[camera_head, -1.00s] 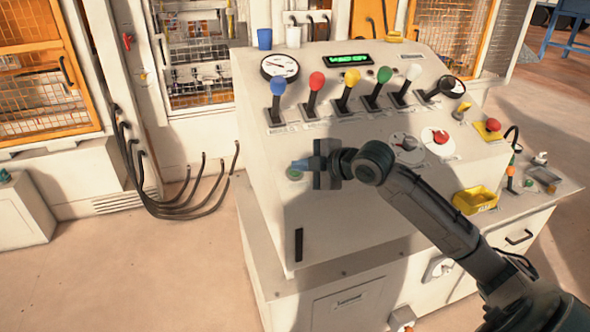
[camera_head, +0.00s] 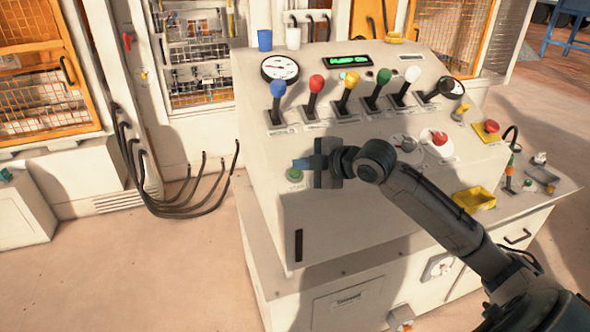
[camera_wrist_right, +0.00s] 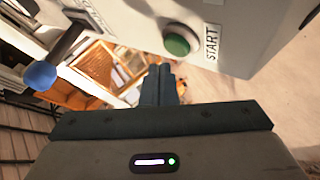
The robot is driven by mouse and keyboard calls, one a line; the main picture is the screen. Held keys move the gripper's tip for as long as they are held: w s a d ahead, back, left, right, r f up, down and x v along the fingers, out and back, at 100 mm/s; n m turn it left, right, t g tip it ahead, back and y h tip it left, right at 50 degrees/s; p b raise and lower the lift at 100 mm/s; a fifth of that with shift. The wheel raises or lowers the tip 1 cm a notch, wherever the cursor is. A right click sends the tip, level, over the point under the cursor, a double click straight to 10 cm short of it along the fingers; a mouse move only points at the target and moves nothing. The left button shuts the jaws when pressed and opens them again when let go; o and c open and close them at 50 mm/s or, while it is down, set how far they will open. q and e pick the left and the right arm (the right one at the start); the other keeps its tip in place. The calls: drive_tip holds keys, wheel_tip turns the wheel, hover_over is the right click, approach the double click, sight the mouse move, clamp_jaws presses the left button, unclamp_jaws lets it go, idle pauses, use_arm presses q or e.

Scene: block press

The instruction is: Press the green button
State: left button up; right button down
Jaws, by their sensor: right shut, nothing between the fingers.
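The green button (camera_head: 295,175) sits on the front face of the sloped control console, at its left side. In the right wrist view the green button (camera_wrist_right: 178,44) is a round cap in a metal collar, beside a START label (camera_wrist_right: 211,42). My right gripper (camera_head: 299,164) is just above the button in the head view, its fingers pointing left. In the right wrist view its fingertips (camera_wrist_right: 160,70) are together and empty, just below the button in the picture. I cannot tell whether they touch it. My left gripper is not in view.
The console (camera_head: 340,215) carries a row of coloured levers, such as the blue one (camera_head: 278,90), above the button. A red knob (camera_head: 440,138), a red button (camera_head: 492,126) and a yellow tray (camera_head: 474,198) are to the right.

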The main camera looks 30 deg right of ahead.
drive_tip(key=shift+r, duration=0.25)
drive_tip(key=r+p, duration=0.1)
drive_tip(key=s+r+p, duration=0.1)
drive_tip(key=r+p, duration=0.1)
drive_tip(key=s+r+p, duration=0.1)
drive_tip(key=r, duration=0.1)
drive_tip(key=shift+s+a, duration=0.2)
drive_tip(key=shift+a, duration=0.1)
idle(0.5)
